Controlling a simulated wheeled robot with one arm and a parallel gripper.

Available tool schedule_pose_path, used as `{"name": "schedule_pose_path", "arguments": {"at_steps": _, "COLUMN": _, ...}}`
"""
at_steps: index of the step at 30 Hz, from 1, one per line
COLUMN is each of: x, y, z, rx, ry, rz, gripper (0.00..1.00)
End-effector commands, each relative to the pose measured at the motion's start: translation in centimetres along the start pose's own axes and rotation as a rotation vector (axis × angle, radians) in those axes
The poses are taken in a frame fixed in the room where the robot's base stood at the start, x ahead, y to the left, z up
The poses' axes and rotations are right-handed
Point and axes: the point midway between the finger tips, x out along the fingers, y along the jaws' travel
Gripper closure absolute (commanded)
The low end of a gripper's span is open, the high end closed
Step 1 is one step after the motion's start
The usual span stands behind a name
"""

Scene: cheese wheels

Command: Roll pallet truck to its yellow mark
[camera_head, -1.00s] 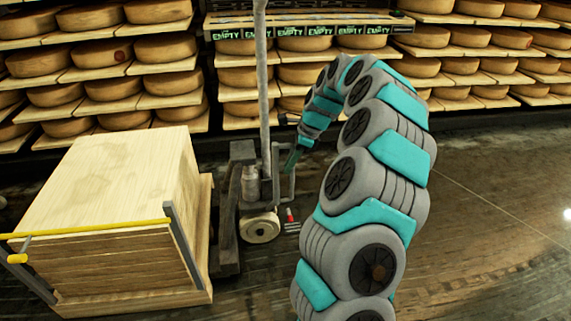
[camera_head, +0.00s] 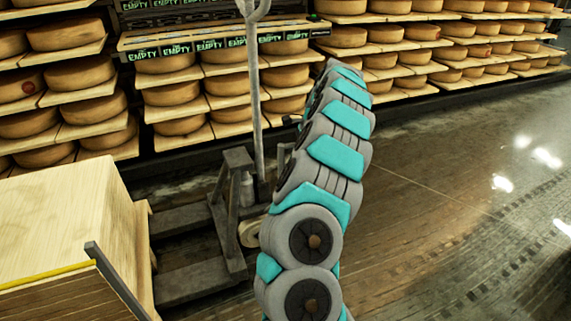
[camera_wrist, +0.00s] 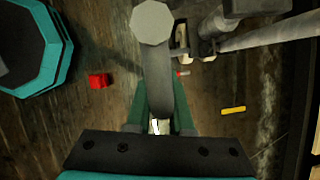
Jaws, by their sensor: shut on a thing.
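The pallet truck (camera_head: 232,215) is a dark grey frame with a tall pole handle, a pale wheel and two forks (camera_head: 185,255). Its forks show bare between the frame and the wooden crate (camera_head: 70,215) at left. In the wrist view my gripper (camera_wrist: 161,112) has its green fingers on either side of a grey bar (camera_wrist: 154,60) of the truck and is shut on it. My arm hides the gripper in the head view. A small yellow strip (camera_wrist: 233,110) lies on the floor right of the gripper in the wrist view; I cannot tell whether it is the mark.
Racks of cheese wheels (camera_head: 230,82) line the back, with a row of EMPTY signs (camera_head: 205,46). A small red block (camera_wrist: 98,80) lies on the floor in the wrist view. The wooden floor (camera_head: 450,210) at right is open.

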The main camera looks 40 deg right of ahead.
Motion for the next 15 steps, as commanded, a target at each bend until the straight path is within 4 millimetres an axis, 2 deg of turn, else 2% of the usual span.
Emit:
{"name": "schedule_pose_path", "arguments": {"at_steps": 1, "x": 0.07, "y": -0.28, "z": 0.55, "rx": -0.009, "ry": -0.007, "rz": -0.001, "gripper": 1.0}}
{"name": "schedule_pose_path", "arguments": {"at_steps": 14, "x": 0.12, "y": -0.15, "z": 0.33, "rx": -0.011, "ry": -0.01, "rz": 0.007, "gripper": 1.0}}
{"name": "schedule_pose_path", "arguments": {"at_steps": 15, "x": 0.11, "y": -0.15, "z": 0.3, "rx": -0.01, "ry": -0.01, "rz": 0.007, "gripper": 0.76}}
